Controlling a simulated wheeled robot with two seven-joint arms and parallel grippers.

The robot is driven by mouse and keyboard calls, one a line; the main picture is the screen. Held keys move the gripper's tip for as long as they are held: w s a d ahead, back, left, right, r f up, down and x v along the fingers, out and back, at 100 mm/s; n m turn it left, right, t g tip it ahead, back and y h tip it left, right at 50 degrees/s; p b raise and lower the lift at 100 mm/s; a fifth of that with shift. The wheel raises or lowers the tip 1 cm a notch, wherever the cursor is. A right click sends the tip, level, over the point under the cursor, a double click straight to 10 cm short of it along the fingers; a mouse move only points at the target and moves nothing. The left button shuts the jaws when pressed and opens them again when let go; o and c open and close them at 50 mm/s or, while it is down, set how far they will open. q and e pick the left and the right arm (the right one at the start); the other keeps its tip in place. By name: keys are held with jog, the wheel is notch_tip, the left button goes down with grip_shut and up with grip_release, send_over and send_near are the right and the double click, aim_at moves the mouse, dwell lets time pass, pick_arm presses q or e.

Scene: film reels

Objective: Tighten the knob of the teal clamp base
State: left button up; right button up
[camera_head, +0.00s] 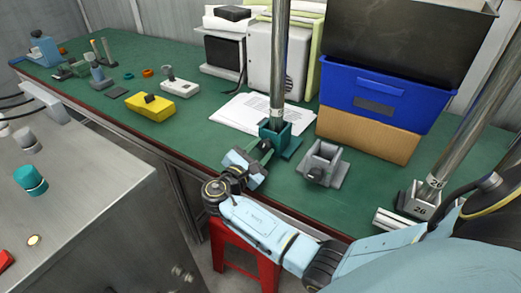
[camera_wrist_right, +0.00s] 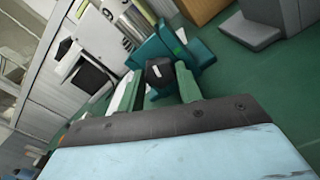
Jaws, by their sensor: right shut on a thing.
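The teal clamp base (camera_head: 289,147) stands near the front edge of the green table, with an upright metal pole (camera_head: 279,60) in its socket. My right gripper (camera_head: 264,148) reaches it from the front. In the right wrist view the teal base (camera_wrist_right: 152,49) is just ahead, with the pole (camera_wrist_right: 128,20) rising from it. Its black knob (camera_wrist_right: 159,72), with a white mark on top, lies between the green fingers of my right gripper (camera_wrist_right: 160,84), which is shut on it. My left gripper is not in view.
A grey clamp base (camera_head: 323,165) without a pole stands close to the right. Another grey base (camera_head: 416,203) holds a leaning pole. A blue crate (camera_head: 372,95) on a cardboard box (camera_head: 365,137) stands behind. Papers (camera_head: 247,119) lie left, beyond them a yellow device (camera_head: 150,107).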

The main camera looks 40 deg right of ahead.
jog(key=o, duration=1)
jog(key=shift+s+a, duration=0.1)
jog(key=shift+a, duration=0.15)
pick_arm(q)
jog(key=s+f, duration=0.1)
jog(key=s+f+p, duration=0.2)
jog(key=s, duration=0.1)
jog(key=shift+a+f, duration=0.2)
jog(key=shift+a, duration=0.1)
pick_arm(e)
jog(key=v, duration=1.3)
